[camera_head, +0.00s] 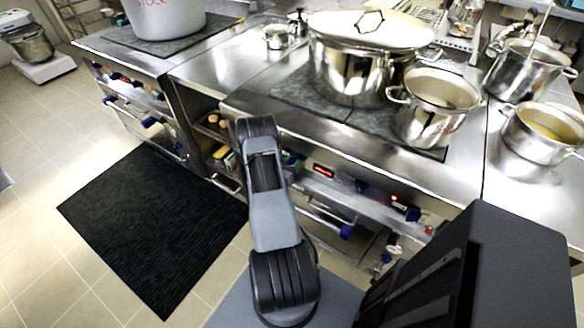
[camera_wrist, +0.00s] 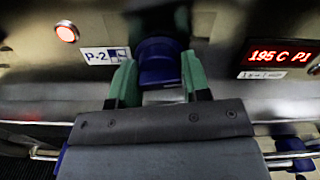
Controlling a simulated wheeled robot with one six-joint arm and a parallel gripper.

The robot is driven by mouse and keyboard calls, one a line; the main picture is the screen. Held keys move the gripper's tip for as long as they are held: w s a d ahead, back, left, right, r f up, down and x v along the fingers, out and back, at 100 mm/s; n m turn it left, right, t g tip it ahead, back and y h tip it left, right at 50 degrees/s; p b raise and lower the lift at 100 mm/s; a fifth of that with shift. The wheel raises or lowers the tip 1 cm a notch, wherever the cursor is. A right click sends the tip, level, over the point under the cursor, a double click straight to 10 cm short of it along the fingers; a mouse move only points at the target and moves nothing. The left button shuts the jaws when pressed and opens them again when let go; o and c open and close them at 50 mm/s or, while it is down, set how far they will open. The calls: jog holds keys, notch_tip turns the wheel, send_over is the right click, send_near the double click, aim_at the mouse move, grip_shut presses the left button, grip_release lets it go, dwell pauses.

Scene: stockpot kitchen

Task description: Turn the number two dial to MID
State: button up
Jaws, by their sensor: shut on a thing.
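In the wrist view a blue dial (camera_wrist: 158,62) sits on the metal front panel, just right of a white label (camera_wrist: 104,54) reading "P-2". My gripper (camera_wrist: 158,78) has its two green fingers on either side of the dial, shut on it. The dial's pointer and any setting marks, including MID, cannot be made out. In the head view my arm reaches toward the stove front and hides the gripper and the gripped dial.
A lit red lamp (camera_wrist: 66,32) is left of the label. A rail with blue mounts runs below. Large pots, including a lidded stockpot (camera_head: 345,75), stand on the cooktop. A black mat (camera_head: 150,225) covers the floor at left.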

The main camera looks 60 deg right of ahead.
jog(key=m+b, duration=0.3)
jog(key=m, duration=0.1)
jog(key=shift+f+m+b, duration=0.2)
jog(key=shift+m+b, duration=0.1)
jog(key=shift+b, duration=0.1)
jog(key=m+b, duration=0.4)
jog(key=shift+m, duration=0.3)
jog(key=m+b, duration=0.4)
jog(key=b, duration=0.1)
jog(key=m+b, duration=0.3)
jog(key=shift+r, duration=0.1)
jog(key=shift+r+m+b, duration=0.1)
jog(key=shift+m+b, duration=0.3)
jog(key=o, duration=0.9)
jog(key=shift+c, duration=0.2)
jog(key=shift+a, duration=0.1)
